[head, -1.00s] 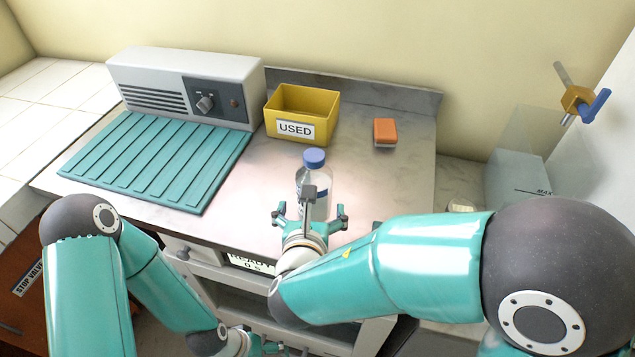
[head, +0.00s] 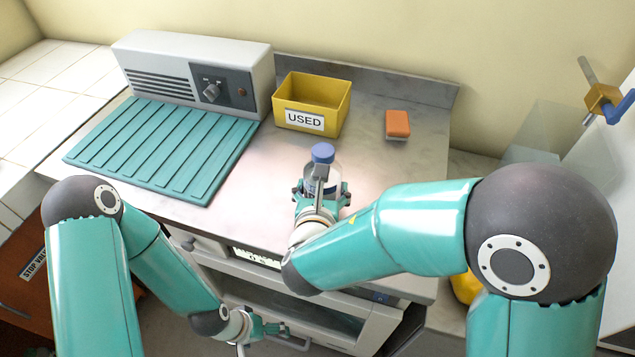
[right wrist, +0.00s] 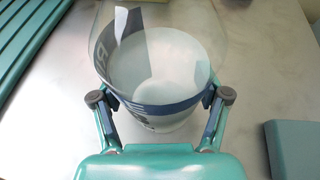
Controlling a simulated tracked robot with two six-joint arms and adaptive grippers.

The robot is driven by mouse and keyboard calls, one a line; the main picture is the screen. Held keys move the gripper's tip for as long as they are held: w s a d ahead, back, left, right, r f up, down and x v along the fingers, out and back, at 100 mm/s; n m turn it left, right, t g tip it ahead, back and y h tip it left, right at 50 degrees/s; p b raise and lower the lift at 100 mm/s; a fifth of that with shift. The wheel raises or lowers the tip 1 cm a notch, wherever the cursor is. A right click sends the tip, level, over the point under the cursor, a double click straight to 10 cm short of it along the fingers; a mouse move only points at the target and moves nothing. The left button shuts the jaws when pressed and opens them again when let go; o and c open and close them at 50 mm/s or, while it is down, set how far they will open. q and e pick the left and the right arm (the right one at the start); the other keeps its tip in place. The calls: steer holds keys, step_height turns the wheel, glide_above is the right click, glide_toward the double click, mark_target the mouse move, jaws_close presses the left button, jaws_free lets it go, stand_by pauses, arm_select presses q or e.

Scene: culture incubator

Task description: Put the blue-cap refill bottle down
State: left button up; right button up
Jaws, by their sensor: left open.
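The blue-cap refill bottle (head: 323,154) stands upright on the metal counter in the head view, clear with a blue cap. Its lower body and label show close up in the right wrist view (right wrist: 160,65). My right gripper (head: 321,192) is around its lower body. In the right wrist view its two fingers (right wrist: 160,99) press in on both sides of the bottle, and the palm hides part of the near side. My left gripper (head: 284,331) is open and empty, low in front of the cabinet door by a handle.
A yellow bin labelled USED (head: 338,117) stands behind the bottle. An orange-and-grey block (head: 397,124) lies to the right. A teal ribbed mat (head: 165,150) and a grey control box (head: 160,72) are at left. Bare counter lies between mat and bottle.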

steer(key=c, duration=0.8)
steer(key=shift+r, duration=0.1)
steer(key=shift+c, duration=1.1)
